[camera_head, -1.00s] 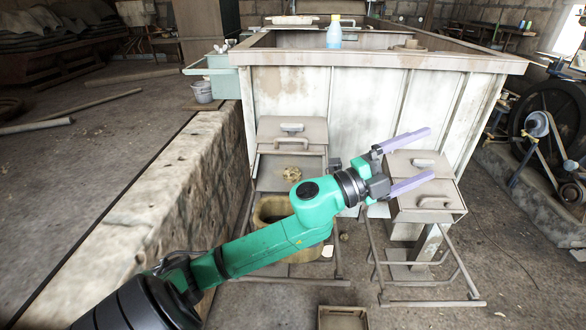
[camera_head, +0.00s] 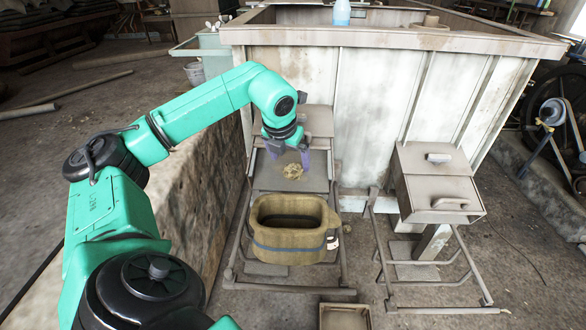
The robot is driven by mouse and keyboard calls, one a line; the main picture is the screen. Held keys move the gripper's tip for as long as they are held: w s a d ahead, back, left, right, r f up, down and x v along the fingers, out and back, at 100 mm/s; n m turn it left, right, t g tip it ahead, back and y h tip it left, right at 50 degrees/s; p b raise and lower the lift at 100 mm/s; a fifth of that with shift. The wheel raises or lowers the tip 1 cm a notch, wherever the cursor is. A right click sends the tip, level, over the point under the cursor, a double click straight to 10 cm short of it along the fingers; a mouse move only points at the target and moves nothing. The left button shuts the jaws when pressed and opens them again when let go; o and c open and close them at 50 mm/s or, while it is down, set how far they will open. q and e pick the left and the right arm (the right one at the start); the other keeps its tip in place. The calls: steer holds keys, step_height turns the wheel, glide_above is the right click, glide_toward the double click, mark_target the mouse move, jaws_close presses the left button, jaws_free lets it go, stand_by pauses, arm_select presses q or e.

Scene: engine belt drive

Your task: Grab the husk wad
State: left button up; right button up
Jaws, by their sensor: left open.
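The husk wad (camera_head: 293,171) is a small tan, ragged clump lying on the grey-brown sloping surface (camera_head: 262,181) in front of the big pale bin. My left gripper (camera_head: 288,161) points down right over it, with its purple fingers apart. One finger shows on the right of the wad and the other is partly hidden on the left. I cannot tell whether the fingers touch the wad. My right gripper is not in view.
A tan basket-like tub (camera_head: 291,250) with a dark inside stands just in front of the surface. A second lidded box (camera_head: 436,190) on a metal frame is to the right. The pale bin (camera_head: 370,110) rises behind. A shallow box (camera_head: 345,317) lies at the bottom.

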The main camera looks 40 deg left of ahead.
mark_target(292, 167)
arm_select(q)
steer(key=x, duration=0.4)
steer(key=shift+f, duration=0.2)
steer(key=shift+w+f, duration=0.2)
steer(key=shift+f, duration=0.2)
steer(key=c, duration=0.4)
steer(key=shift+r, duration=0.1)
steer(key=c, duration=1)
steer(key=shift+c, duration=0.2)
